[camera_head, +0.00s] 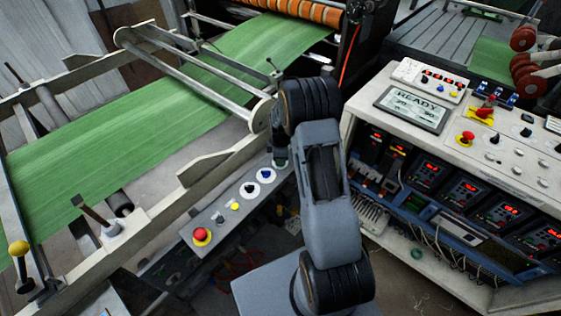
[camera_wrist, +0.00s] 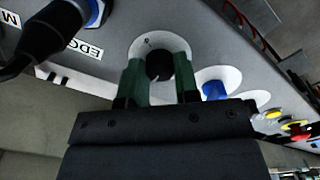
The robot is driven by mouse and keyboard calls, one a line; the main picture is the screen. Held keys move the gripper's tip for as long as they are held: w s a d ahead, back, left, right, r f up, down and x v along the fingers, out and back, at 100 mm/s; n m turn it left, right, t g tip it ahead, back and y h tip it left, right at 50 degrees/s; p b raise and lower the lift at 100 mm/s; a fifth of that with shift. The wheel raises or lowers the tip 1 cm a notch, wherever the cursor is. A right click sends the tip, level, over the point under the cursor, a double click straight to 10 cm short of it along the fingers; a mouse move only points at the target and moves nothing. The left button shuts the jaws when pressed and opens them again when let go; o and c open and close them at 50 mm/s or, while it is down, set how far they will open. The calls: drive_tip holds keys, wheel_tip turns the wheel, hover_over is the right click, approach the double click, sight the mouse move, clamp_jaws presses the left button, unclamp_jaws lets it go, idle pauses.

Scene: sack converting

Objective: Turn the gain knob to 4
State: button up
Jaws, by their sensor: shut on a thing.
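My gripper (camera_wrist: 160,80) has its two green fingers on either side of a black knob (camera_wrist: 159,64) and is shut on it. The knob stands on a round white dial plate (camera_wrist: 146,43). I cannot read a gain label or the dial's numbers, and the fingers hide part of the plate. In the head view, my gripper (camera_head: 281,162) reaches down to the upper end of the narrow grey control panel (camera_head: 220,218), where my arm partly hides the knob.
Beside the held knob is a blue knob (camera_wrist: 214,90) on a white plate, with yellow and red buttons beyond. A large black part (camera_wrist: 45,35) is close on the other side. A red button (camera_head: 201,236) marks the panel's near end. A white console (camera_head: 365,97) stands right.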

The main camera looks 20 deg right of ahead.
drive_tip(key=m+b, duration=0.2)
drive_tip(key=m, duration=0.3)
drive_tip(key=shift+m, duration=0.3)
drive_tip(key=m+b, duration=0.2)
drive_tip(key=m, duration=0.3)
drive_tip(key=shift+w+r, duration=0.1)
drive_tip(key=shift+m, duration=0.5)
drive_tip(key=o, duration=0.9)
drive_tip(key=shift+o, duration=0.2)
wheel_tip(320, 180, up, 14)
drive_tip(key=shift+b, duration=0.3)
